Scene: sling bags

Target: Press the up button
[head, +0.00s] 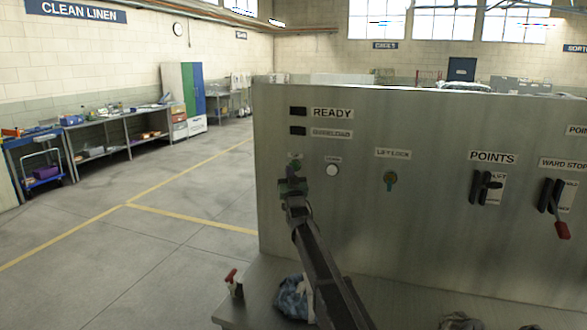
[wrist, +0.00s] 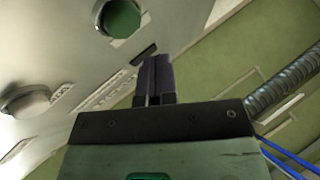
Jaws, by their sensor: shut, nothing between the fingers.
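The green button (head: 296,160), which I take as the up button, is on the left of the metal control panel (head: 420,240), partly hidden behind my gripper (head: 292,180) in the head view. In the wrist view the round green button (wrist: 122,18) shows near the top, beyond and left of the fingertips. My gripper (wrist: 155,58) is shut and empty. Its fingertips are close to the panel face, just below the button in the head view; contact cannot be told. A white round button (head: 332,170) with a small label is to the right.
The panel also bears a LIFT LOCK key switch (head: 390,181), a POINTS lever (head: 483,188) and a red-handled WARD STOP lever (head: 560,222). On the ledge below lie a blue bundle (head: 291,297) and a red-topped item (head: 233,283). Open floor is at left.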

